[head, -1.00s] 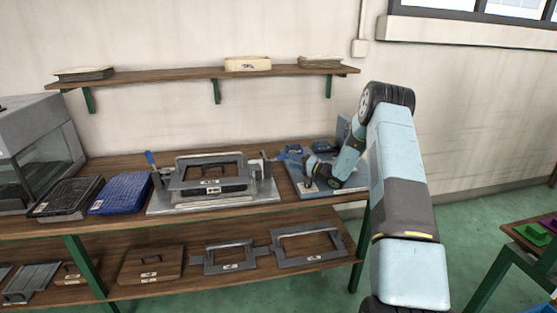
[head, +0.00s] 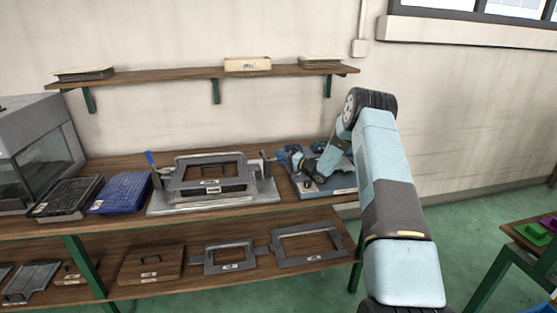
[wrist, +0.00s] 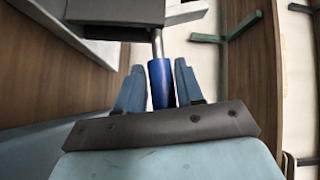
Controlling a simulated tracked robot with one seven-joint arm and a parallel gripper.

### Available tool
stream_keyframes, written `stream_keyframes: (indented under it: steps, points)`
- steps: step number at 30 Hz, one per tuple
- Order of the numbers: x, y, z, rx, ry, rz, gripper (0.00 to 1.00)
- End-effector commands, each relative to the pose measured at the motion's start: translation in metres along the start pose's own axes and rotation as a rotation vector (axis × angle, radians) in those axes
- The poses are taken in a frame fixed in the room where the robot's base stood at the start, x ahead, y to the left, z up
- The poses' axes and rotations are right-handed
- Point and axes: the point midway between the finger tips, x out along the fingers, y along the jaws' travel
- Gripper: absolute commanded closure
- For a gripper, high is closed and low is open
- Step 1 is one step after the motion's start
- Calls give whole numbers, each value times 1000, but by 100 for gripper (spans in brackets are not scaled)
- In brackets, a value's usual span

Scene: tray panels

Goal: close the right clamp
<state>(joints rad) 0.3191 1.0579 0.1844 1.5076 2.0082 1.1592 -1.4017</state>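The clamping frame (head: 211,172) stands on the bench, with a grey frame on its base plate. Its left clamp has a blue handle (head: 150,158) tilted up to the left. The right clamp (head: 264,161) is at the frame's right end. My gripper (head: 287,156) is just right of it, and the clamp's handle is mostly hidden there. In the wrist view the blue handle (wrist: 161,84) on its metal rod lies between the two fingers of my gripper (wrist: 160,85). Thin gaps seem to show beside the handle, so the fingers look open around it.
A blue tray (head: 120,192) and a dark tray (head: 68,196) lie left of the frame. A grey-blue panel (head: 342,184) lies under my arm at the bench's right. Loose frames (head: 308,244) lie on the lower shelf; another shelf (head: 205,73) hangs above.

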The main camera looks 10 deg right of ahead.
Motion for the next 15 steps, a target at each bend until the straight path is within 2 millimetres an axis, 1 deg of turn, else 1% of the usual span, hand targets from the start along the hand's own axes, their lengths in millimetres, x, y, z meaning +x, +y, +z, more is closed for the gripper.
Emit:
stream_keyframes:
  steps: [1,11,15]
  points:
    - [0,0,0,0,0,0,69]
    - [0,1,1,1,-1,1,100]
    - [0,1,1,1,-1,2,100]
